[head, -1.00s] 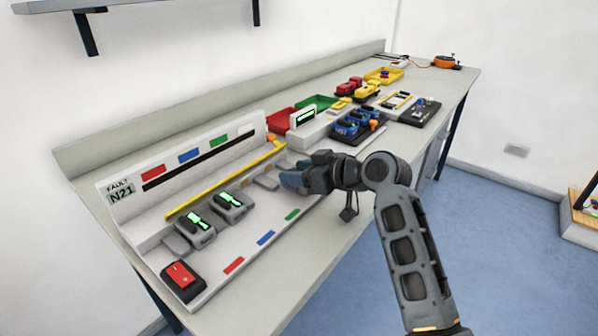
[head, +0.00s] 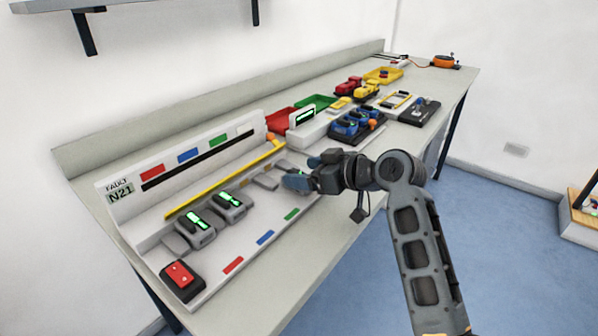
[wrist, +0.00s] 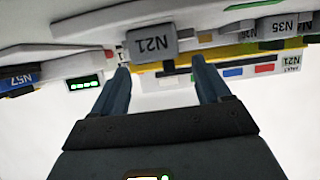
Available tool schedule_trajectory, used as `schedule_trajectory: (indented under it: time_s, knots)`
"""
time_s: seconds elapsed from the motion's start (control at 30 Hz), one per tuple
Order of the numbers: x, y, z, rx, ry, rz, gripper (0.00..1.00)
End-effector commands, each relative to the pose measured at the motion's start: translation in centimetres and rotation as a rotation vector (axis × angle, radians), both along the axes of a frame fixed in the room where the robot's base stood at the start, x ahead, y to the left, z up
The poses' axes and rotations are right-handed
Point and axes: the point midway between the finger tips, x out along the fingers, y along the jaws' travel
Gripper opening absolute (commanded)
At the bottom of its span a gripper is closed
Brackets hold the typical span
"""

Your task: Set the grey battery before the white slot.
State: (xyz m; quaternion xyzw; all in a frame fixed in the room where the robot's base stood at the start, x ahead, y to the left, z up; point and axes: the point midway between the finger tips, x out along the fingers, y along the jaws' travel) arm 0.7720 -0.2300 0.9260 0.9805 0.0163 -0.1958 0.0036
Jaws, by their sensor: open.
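A grey battery (wrist: 152,43) marked N21 shows in the wrist view just past and between my fingertips, with the jaws apart around its line. In the head view it is not clearly seen, largely hidden by my gripper (head: 298,182). My gripper is open at the front right of the white rack (head: 215,250). The white label (head: 245,131) is the rightmost of the colour marks on the rack's back panel. The rightmost grey slot pad (head: 288,167) lies below it, close behind my fingers. I cannot tell whether the battery touches the rack.
Two grey batteries with green displays (head: 230,204) sit left in the rack; one reads N35 (wrist: 275,27) in the wrist view. A yellow bar (head: 220,182) runs along the rack. A red switch (head: 181,277) is front left.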

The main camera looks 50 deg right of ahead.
Motion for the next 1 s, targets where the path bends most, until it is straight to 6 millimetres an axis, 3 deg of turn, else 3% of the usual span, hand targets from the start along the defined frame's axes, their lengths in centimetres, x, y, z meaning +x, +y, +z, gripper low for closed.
schedule_trajectory:
  time_s: [0.2,0.4,0.6,1.0]
  knots:
    - [-4.3,-0.2,1.8,-0.001,-0.002,-0.003,0.76]
    - [-7.4,-0.3,3.0,-0.001,-0.001,-0.002,0.76]
    - [-8.7,-0.3,3.6,0.000,0.000,0.000,0.76]
    - [-8.8,-0.3,3.6,0.000,0.000,0.000,0.76]
